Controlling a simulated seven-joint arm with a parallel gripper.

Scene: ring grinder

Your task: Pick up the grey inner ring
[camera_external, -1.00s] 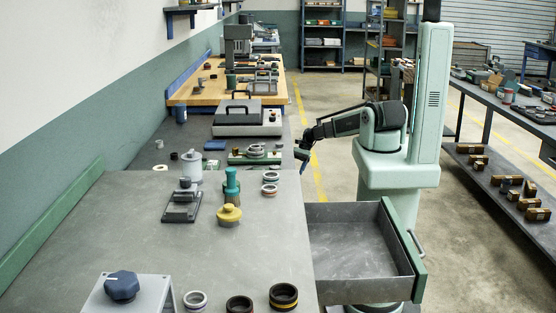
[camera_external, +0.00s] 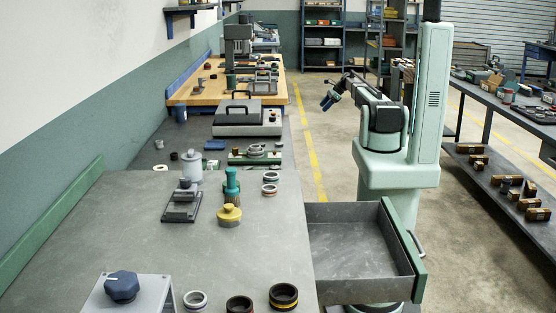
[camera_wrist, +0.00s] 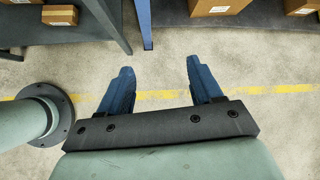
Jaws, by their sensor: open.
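Several rings lie on the grey bench (camera_external: 130,215) in the external view. A light grey ring (camera_external: 195,300) stands near its front edge, beside a dark ring with red (camera_external: 240,304) and a black ring with a yellow band (camera_external: 283,296). Two small grey-and-reddish rings (camera_external: 270,183) lie farther back, near the right edge. I cannot tell which is the grey inner ring. My gripper (camera_external: 327,104) is raised over the floor, right of the benches and well apart from the rings. In the wrist view my gripper (camera_wrist: 159,68) is open and empty, above concrete floor.
An open drawer (camera_external: 355,250) juts out at the bench's right side. A yellow knob (camera_external: 229,214), a green-handled brush (camera_external: 231,184) and a blue-knobbed box (camera_external: 122,287) stand on the bench. A shelf with cardboard boxes (camera_wrist: 60,15) shows in the wrist view.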

